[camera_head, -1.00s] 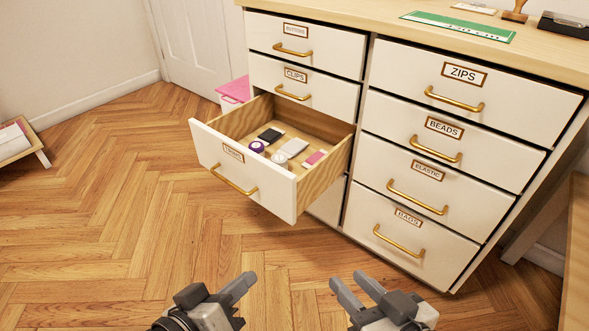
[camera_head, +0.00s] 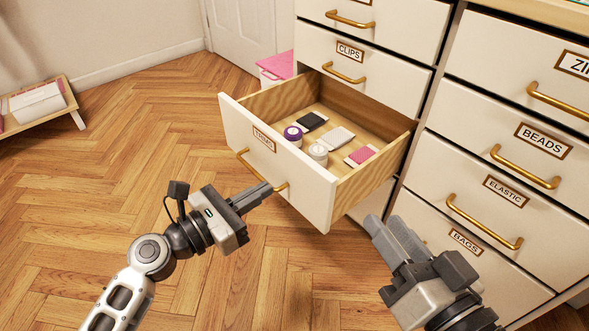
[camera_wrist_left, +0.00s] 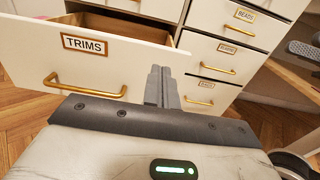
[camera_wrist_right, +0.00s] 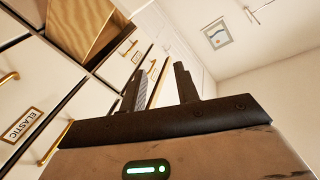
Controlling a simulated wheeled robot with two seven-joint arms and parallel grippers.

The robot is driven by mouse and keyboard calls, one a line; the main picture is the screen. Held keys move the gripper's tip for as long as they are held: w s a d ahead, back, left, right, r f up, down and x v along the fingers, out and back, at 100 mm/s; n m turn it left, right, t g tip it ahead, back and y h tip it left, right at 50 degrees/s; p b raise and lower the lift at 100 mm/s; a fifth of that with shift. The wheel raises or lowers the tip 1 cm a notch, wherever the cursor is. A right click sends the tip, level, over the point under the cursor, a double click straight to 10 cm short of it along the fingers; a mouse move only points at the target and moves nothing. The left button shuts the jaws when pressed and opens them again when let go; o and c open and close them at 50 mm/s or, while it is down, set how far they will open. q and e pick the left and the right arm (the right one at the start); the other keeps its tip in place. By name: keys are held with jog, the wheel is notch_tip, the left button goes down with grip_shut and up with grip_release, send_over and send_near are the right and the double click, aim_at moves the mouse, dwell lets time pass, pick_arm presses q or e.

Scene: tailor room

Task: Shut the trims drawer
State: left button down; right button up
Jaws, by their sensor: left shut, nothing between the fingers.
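The trims drawer (camera_head: 318,193) stands pulled out of the white cabinet, its labelled front facing me. Its brass handle (camera_head: 240,160) also shows in the left wrist view (camera_wrist_left: 88,92). My left gripper (camera_head: 264,188) is shut and empty, its fingertips close to the handle's right end; I cannot tell whether they touch the drawer. In the left wrist view the fingers (camera_wrist_left: 160,82) lie right of the handle, in front of the drawer front's right part. My right gripper (camera_head: 385,226) is open and empty, right of the drawer and before the lower right drawers.
Several small trims lie in the drawer, including a purple-topped spool (camera_head: 293,134) and a pink piece (camera_head: 361,155). The elastic drawer (camera_head: 480,195) and bags drawer (camera_head: 490,270) are closed near my right gripper. A pink-lidded box (camera_head: 276,67) stands behind.

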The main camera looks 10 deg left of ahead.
aim_at(307, 164)
pick_arm(q)
jog(key=x, duration=0.7)
jog(key=shift+w+d+b, duration=0.15)
jog(key=shift+w+b, duration=0.1)
jog(key=shift+b, duration=0.15)
jog(key=shift+w+d, duration=0.35)
pick_arm(e)
jog(key=shift+w+d+r+n+t, duration=0.15)
jog(key=shift+w+r+n+t, duration=0.45)
jog(key=shift+r, duration=0.25)
